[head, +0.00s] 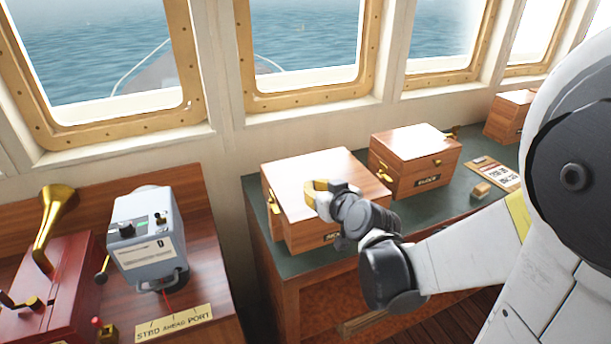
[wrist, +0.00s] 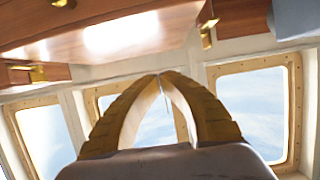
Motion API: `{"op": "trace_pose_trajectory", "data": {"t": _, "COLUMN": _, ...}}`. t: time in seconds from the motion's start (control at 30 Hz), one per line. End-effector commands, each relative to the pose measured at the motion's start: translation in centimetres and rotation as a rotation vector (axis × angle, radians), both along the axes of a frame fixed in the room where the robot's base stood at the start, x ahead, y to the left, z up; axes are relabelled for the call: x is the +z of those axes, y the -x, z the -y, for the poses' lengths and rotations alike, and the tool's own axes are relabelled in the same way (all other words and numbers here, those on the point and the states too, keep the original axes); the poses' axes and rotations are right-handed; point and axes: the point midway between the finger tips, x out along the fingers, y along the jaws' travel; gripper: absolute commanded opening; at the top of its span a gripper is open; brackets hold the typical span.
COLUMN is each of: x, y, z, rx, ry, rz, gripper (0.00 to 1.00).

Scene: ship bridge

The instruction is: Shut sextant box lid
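The sextant box (head: 300,226) is a wooden box on the green-topped bench; its label is partly hidden by my gripper. Its lid (head: 318,165) looks flat and down on the box; I cannot tell whether a thin gap is left at the front. My gripper (head: 318,187) is in front of the lid's front part in the head view; contact cannot be told. In the wrist view the yellow fingers of my gripper (wrist: 163,75) come together at the tips with nothing between them. A wooden box surface (wrist: 125,35) shows above them.
A second wooden box (head: 400,180) labelled as a clock stands to the right, with another box (head: 507,116) beyond it. A clipboard (head: 494,172) lies on the bench (head: 468,200). A grey control unit (head: 148,243) stands on the console at left. Windows run behind.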

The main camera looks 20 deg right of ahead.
Motion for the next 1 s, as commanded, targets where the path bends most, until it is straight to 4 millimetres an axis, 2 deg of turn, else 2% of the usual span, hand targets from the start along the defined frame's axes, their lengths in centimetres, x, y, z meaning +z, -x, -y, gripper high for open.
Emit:
{"op": "trace_pose_trajectory", "data": {"t": 0.03, "x": -2.0, "y": 0.6, "z": 0.0, "rx": -0.002, "ry": -0.002, "rz": 0.000, "gripper": 0.00}}
{"op": "trace_pose_trajectory", "data": {"t": 0.1, "x": -3.3, "y": 1.2, "z": 0.0, "rx": -0.001, "ry": -0.002, "rz": 0.000, "gripper": 0.00}}
{"op": "trace_pose_trajectory", "data": {"t": 0.4, "x": -7.2, "y": 2.7, "z": 0.0, "rx": -0.001, "ry": -0.002, "rz": 0.000, "gripper": 0.00}}
{"op": "trace_pose_trajectory", "data": {"t": 0.6, "x": -8.2, "y": 2.9, "z": 0.0, "rx": 0.001, "ry": -0.001, "rz": 0.000, "gripper": 0.00}}
{"op": "trace_pose_trajectory", "data": {"t": 1.0, "x": -8.3, "y": 3.0, "z": 0.0, "rx": 0.001, "ry": -0.001, "rz": 0.000, "gripper": 0.00}}
